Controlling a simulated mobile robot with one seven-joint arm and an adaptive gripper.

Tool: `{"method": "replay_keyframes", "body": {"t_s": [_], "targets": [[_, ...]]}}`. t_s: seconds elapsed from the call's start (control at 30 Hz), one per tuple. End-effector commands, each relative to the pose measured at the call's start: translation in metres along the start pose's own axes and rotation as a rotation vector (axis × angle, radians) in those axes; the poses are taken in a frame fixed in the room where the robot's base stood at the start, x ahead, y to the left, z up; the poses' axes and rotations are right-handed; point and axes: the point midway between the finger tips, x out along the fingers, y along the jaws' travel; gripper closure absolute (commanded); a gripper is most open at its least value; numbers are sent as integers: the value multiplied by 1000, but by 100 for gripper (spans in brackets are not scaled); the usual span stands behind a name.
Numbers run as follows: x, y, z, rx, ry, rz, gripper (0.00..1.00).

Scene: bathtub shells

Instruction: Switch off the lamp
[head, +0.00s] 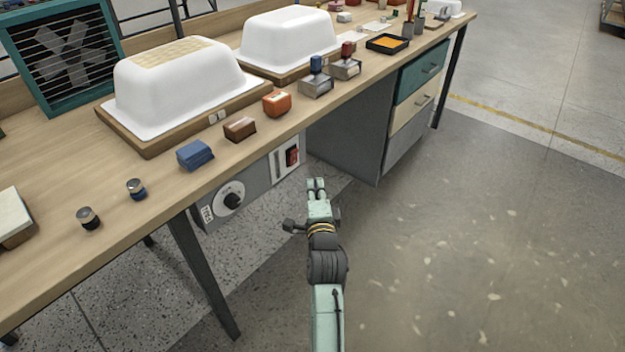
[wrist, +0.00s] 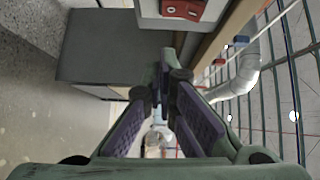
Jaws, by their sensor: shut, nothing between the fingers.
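I cannot make out a lamp in either view. A grey control box (head: 245,188) hangs under the front edge of the workbench. It carries a black round dial (head: 232,200) and a red rocker switch (head: 292,156) on a pale plate. The red switch also shows at the top of the wrist view (wrist: 185,8), cut by the frame edge. My gripper (head: 316,182) is shut and empty. It is in front of the bench, a little below and right of the red switch in the head view, apparently apart from it. The fingertips (wrist: 166,70) meet in the wrist view.
The wooden workbench (head: 60,220) bears two white tub shells (head: 175,90) (head: 290,38), a fan box (head: 65,48), coloured blocks and stamps (head: 316,80). A drawer cabinet (head: 345,130) stands under the bench behind my gripper. The floor at right (head: 480,220) is clear.

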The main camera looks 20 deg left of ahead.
Motion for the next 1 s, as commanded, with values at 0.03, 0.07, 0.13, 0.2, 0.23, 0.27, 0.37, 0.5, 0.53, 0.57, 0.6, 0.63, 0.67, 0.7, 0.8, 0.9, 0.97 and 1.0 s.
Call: {"method": "replay_keyframes", "body": {"t_s": [0.03, 0.07, 0.13, 0.2, 0.23, 0.27, 0.37, 0.5, 0.53, 0.57, 0.6, 0.63, 0.67, 0.7, 0.8, 0.9, 0.97, 1.0], "targets": [[-13, 6, 0, 1, 1, 3, 100], [-20, 7, 0, 1, 1, 3, 100], [-34, 8, 0, 2, 0, 3, 100], [-45, 9, 1, 1, 0, 3, 100], [-49, 10, 0, 1, 0, 2, 100], [-53, 10, 0, 0, 0, 2, 100], [-62, 10, 1, 1, -1, 2, 100], [-66, 10, 1, 1, -1, 1, 100], [-67, 10, 1, 1, -1, 1, 100], [-67, 10, 1, 1, -1, 1, 100], [-67, 9, 1, 1, -1, 1, 100], [-67, 9, 1, 1, -1, 1, 100], [-67, 9, 1, 1, -1, 1, 100], [-67, 9, 1, 1, -1, 1, 100], [-66, 9, 1, 1, -1, 1, 100], [-66, 10, 1, 1, -1, 1, 100], [-66, 10, 1, 1, -1, 1, 100], [-66, 10, 1, 1, -1, 1, 100]]}}
